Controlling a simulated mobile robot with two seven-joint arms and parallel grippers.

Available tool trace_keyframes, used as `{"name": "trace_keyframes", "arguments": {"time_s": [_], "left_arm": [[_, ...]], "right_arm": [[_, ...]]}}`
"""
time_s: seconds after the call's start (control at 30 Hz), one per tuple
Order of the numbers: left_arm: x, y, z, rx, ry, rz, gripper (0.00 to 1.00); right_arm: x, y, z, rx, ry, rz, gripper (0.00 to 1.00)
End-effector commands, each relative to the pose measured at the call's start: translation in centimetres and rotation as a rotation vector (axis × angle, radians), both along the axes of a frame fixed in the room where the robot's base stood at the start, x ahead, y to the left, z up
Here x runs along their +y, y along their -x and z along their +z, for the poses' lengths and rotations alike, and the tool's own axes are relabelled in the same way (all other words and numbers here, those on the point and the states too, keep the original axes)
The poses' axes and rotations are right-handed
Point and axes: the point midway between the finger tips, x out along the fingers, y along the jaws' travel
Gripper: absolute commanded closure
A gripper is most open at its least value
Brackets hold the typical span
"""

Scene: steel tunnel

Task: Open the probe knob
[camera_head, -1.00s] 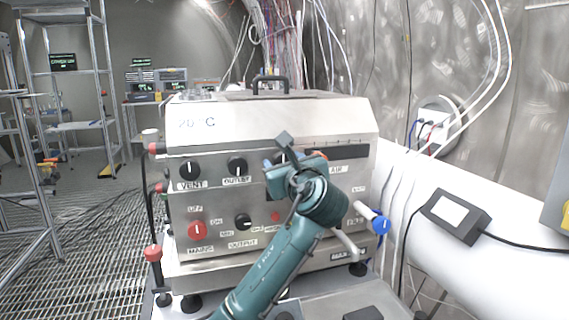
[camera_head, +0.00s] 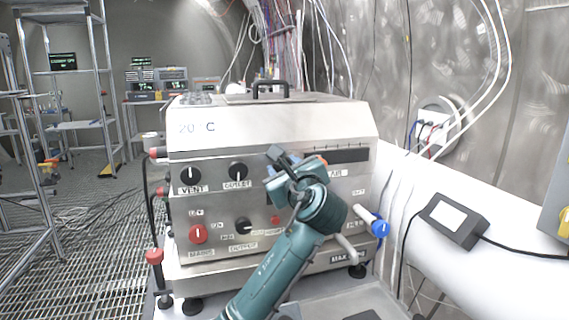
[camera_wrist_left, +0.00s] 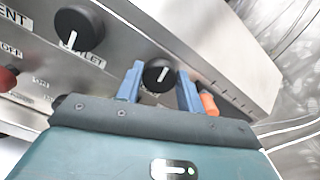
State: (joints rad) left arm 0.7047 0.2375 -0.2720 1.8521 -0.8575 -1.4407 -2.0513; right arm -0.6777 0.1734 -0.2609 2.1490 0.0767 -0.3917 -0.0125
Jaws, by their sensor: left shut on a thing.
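A black knob with a white pointer line (camera_wrist_left: 158,76) sits on the steel front panel, right of the OUTLET knob. In the left wrist view it lies between the two blue fingers of my left gripper (camera_wrist_left: 161,80), which is shut on it. Its pointer is tilted. The gripper hides this knob in the head view, where my left gripper (camera_head: 284,168) is against the panel. I cannot read the knob's label. The black OUTLET knob (camera_head: 238,171) is beside it and also shows in the left wrist view (camera_wrist_left: 79,28). My right gripper is not in view.
The panel belongs to a steel box (camera_head: 270,120) with a top handle. It also bears a black VENT knob (camera_head: 190,175), a red MAINS knob (camera_head: 198,234), a black OUTPUT knob (camera_head: 243,226) and a blue-handled valve (camera_head: 380,229). An orange part (camera_wrist_left: 208,103) is close to the right finger.

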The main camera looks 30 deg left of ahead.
Motion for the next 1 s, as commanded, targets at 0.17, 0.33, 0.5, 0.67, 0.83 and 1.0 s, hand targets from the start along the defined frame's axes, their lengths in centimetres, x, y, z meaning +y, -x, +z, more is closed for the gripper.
{"name": "trace_keyframes", "arguments": {"time_s": [0.17, 0.33, 0.5, 0.67, 0.83, 1.0], "left_arm": [[0.0, 0.1, 0.1, -0.119, 0.108, 0.001, 0.85], [0.0, 0.1, 0.0, -0.242, 0.213, 0.001, 0.85], [0.0, 0.1, -0.1, -0.365, 0.318, 0.001, 0.85], [0.1, 0.1, -0.2, -0.481, 0.417, 0.001, 0.85], [0.1, 0.1, -0.3, -0.605, 0.522, 0.001, 0.85], [0.1, 0.2, -0.5, -0.728, 0.627, 0.002, 0.85]], "right_arm": [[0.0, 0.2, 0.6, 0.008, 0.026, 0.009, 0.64], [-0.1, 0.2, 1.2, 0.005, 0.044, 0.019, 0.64], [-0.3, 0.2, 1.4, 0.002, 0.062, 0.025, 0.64], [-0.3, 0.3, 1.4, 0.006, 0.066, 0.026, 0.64], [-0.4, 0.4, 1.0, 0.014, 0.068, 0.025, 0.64], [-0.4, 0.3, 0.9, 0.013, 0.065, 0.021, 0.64]]}}
